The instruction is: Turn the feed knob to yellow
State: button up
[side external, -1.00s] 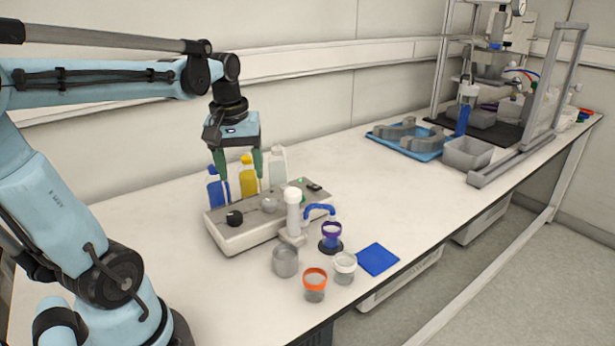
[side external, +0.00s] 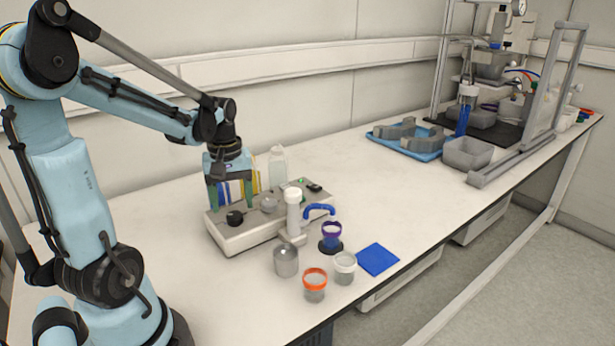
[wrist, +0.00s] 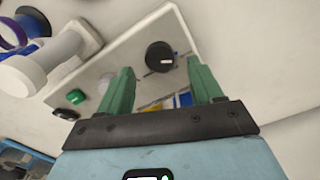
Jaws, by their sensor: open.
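A pale control box (side external: 240,238) stands on the bench. On its top are a black round knob (side external: 235,219) and a grey knob (side external: 269,205); I cannot tell by name which is the feed knob. In the wrist view, the black knob (wrist: 159,56) has a white mark and sits just beyond my fingertips. My gripper (side external: 230,202) is open and points down just above the box, beside the black knob; its green fingers (wrist: 160,74) are apart and empty. Blue and yellow patches show between them in the wrist view; their markings are too small to read.
A white post with a blue handle (side external: 318,209) rises at the box's front. Several jars, including an orange-rimmed one (side external: 315,284), and a blue mat (side external: 378,259) are nearby. The bench's middle is clear.

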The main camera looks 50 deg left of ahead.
aim_at(235, 219)
jog(key=shift+f, duration=1.35)
jog(key=shift+c, duration=0.2)
jog(key=c, duration=1)
jog(key=shift+c, duration=0.2)
jog(key=m, duration=0.5)
jog(key=shift+m, duration=0.4)
jog(key=m, duration=0.5)
jog(key=shift+w+m, duration=0.1)
jog(key=shift+m, duration=0.3)
